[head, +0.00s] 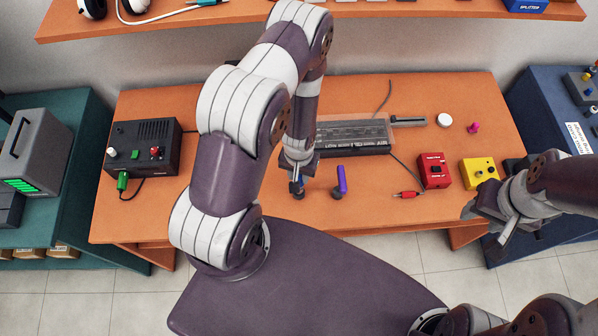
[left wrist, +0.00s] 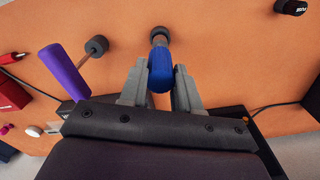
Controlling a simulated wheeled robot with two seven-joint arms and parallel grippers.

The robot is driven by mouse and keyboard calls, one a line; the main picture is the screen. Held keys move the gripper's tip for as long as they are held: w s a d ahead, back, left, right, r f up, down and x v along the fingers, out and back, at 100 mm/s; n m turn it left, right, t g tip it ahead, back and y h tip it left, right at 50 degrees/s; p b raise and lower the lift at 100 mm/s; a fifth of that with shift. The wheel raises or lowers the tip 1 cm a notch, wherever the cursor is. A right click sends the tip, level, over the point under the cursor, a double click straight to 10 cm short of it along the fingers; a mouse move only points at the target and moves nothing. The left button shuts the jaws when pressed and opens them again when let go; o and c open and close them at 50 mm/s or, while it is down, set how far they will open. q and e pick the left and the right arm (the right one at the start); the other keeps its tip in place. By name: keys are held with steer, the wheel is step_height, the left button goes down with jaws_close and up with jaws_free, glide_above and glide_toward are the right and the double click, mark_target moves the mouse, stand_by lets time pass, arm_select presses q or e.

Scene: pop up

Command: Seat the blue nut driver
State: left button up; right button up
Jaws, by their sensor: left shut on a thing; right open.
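The blue nut driver (left wrist: 160,72) sits between the fingers of my left gripper (left wrist: 160,88), which is shut on its handle. A short metal shaft and a round grey end piece (left wrist: 159,35) show beyond the handle. In the head view my left gripper (head: 297,178) is low over the front middle of the orange table, with the blue driver (head: 295,187) partly hidden by it. I cannot tell whether its end touches the table. My right gripper (head: 490,212) is open and empty at the table's front right.
A purple-handled driver (head: 342,179) with a round grey end stands just right of my left gripper; it also shows in the left wrist view (left wrist: 64,72). A black labelled box (head: 352,136) lies behind. Red (head: 433,171) and yellow (head: 479,171) boxes stand right, a dark knobbed box (head: 144,146) left.

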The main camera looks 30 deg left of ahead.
arm_select(q)
steer(key=shift+f, duration=0.15)
steer(key=shift+f+b, duration=1.3)
steer(key=shift+f, duration=0.1)
steer(key=o, duration=1.1)
steer(key=shift+r, duration=0.15)
steer(key=shift+r, duration=0.35)
step_height(320, 180, up, 12)
steer(key=shift+f, duration=0.1)
steer(key=shift+s, duration=0.1)
